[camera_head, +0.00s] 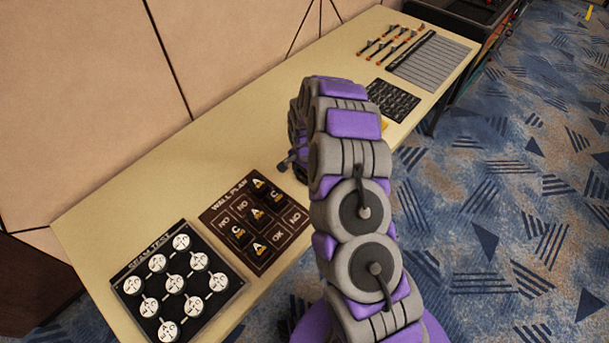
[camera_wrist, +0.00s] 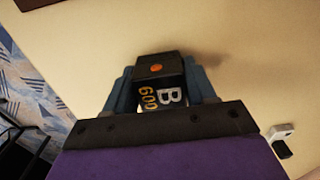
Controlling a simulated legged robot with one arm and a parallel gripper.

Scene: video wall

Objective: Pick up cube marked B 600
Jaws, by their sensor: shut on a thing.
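In the wrist view, a black cube (camera_wrist: 158,68) marked B 600, with an orange dot on one face, sits between the two blue-grey fingers of my gripper (camera_wrist: 160,84). The fingers are shut on its sides. Pale tabletop shows behind the cube; I cannot tell whether it touches the table. In the head view, my purple and grey arm reaches over the table and hides the cube, and only a small part of my gripper (camera_head: 287,162) shows past it.
The long pale table (camera_head: 150,175) holds a wall plan board (camera_head: 290,232) with several black cubes, and a beam test board (camera_head: 137,262) with white discs. A black keyed panel (camera_head: 393,100), a grey slatted panel (camera_head: 430,62) and several small tools stand farther back. A beige wall borders the left.

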